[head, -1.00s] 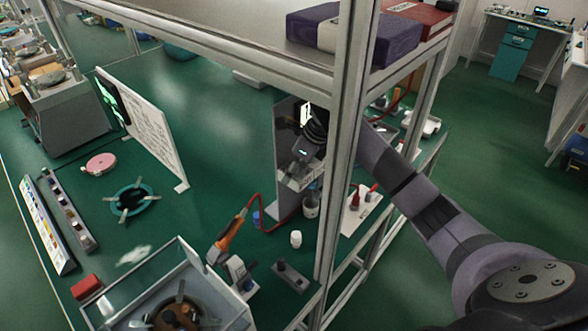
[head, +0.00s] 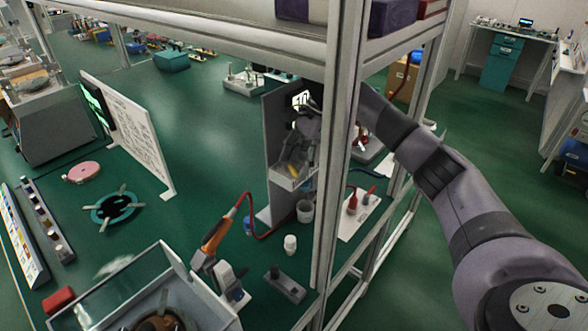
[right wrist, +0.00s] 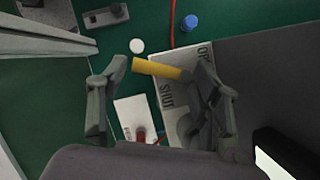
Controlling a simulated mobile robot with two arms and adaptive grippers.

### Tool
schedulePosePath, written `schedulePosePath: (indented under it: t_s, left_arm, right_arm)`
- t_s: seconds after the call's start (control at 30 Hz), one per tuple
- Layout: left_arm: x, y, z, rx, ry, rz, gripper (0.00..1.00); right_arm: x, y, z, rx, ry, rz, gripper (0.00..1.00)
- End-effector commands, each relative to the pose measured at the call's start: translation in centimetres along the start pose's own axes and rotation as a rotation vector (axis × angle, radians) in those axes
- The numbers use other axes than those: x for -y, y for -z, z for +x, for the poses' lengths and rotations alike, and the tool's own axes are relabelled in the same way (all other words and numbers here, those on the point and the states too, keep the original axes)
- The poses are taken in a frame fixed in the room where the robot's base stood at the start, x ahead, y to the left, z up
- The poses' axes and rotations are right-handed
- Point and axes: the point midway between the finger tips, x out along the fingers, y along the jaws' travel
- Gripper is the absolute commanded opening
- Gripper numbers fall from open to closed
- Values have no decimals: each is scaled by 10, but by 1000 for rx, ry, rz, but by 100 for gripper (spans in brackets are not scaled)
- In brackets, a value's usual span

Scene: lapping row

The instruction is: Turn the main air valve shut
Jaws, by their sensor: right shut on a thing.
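A pale plate (right wrist: 172,100) behind the lever carries the word SHUT and a partly hidden word starting OP. The lever's pivot is hidden by the right finger. In the head view my right gripper (head: 297,160) is at the upright grey panel (head: 279,125), with a bit of yellow lever (head: 293,169) showing below it. My left gripper is not in view.
A metal frame post (head: 335,190) stands in front of my right arm. A white cup (head: 305,211), a small white bottle (head: 290,244) and an orange-handled tool (head: 215,237) on a red hose are near the panel. A white sheet with red items (head: 362,203) lies to the right.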

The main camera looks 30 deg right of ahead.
Motion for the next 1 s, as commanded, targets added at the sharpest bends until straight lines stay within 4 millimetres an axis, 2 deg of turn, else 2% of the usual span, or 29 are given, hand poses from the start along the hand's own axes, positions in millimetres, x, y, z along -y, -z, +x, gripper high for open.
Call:
schedulePosePath:
  t_s: [0.1,0.5,1.0]
  left_arm:
    - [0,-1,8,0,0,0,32]
    - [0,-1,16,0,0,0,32]
    - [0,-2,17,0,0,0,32]
  right_arm:
    - [2,4,1,-1,-42,-96,30]
    - [6,9,-2,-1,-145,-344,30]
    - [7,11,-3,-2,-180,-427,30]
